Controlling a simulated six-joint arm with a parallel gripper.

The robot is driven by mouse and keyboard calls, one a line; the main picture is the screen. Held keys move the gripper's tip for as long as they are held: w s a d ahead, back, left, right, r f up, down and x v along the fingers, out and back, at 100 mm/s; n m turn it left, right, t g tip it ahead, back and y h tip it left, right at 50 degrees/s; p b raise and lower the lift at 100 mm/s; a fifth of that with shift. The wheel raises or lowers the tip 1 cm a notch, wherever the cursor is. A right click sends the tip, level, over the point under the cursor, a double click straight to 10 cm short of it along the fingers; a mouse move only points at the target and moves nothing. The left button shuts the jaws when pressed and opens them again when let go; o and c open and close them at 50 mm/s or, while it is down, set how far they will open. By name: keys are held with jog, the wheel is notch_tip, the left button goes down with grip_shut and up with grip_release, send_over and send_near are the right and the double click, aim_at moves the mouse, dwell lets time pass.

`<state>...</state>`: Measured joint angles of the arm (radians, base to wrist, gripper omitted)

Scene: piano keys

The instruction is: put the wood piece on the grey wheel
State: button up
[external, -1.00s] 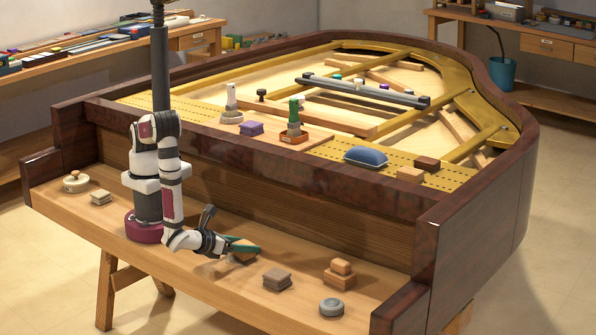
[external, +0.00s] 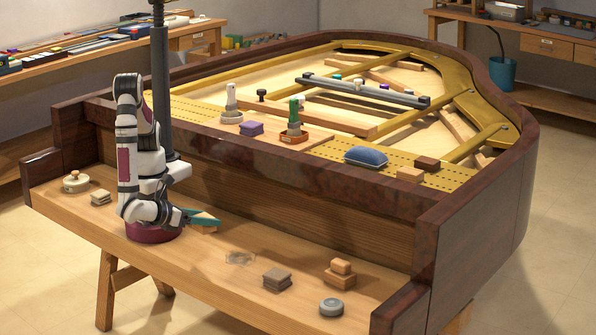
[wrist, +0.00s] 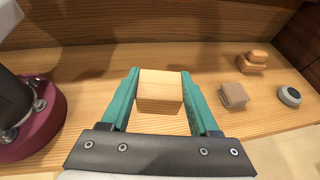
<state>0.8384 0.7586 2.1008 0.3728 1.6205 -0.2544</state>
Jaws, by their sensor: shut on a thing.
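The wood piece, a pale block, is between the teal fingers of my gripper (wrist: 160,76), which is shut on it. The block (wrist: 160,95) fills the gap between the fingertips in the wrist view. In the external view my gripper (external: 204,219) is close to my base, and the block (external: 207,229) shows partly below the fingers, seemingly above the ledge. The grey wheel (external: 331,307) lies flat near the ledge's front right, well to the right of my gripper. It also shows at the right of the wrist view (wrist: 289,96), with nothing on it.
A grey-brown stack (external: 277,280) and stacked wooden blocks (external: 340,273) stand near the wheel. The piano's front wall (external: 300,203) rises behind, with a dark end block (external: 402,310) at right.

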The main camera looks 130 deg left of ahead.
jog(key=w+d+r+m+t+h, duration=0.1)
jog(key=w+d+m+t+h, duration=0.2)
jog(key=w, duration=0.7)
jog(key=w+d+r+m+t+h, duration=0.15)
jog(key=w+m+t, duration=0.25)
jog(key=w, duration=0.7)
jog(key=w+d+r+m+t+h, duration=0.1)
jog(key=w+d+m+t+h, duration=0.2)
jog(key=w, duration=0.7)
jog(key=m, duration=0.1)
send_over(332, 302)
jog(key=shift+h, duration=0.25)
jog(key=f, duration=0.6)
jog(key=shift+s+d+f, duration=0.2)
jog(key=shift+d+f, duration=0.15)
jog(key=f, duration=0.4)
jog(key=shift+w+a, duration=0.2)
jog(key=shift+a, duration=0.15)
jog(key=shift+f, duration=0.25)
jog(key=o, duration=1.4)
jog(key=shift+f, duration=0.1)
jog(key=shift+c, duration=0.2)
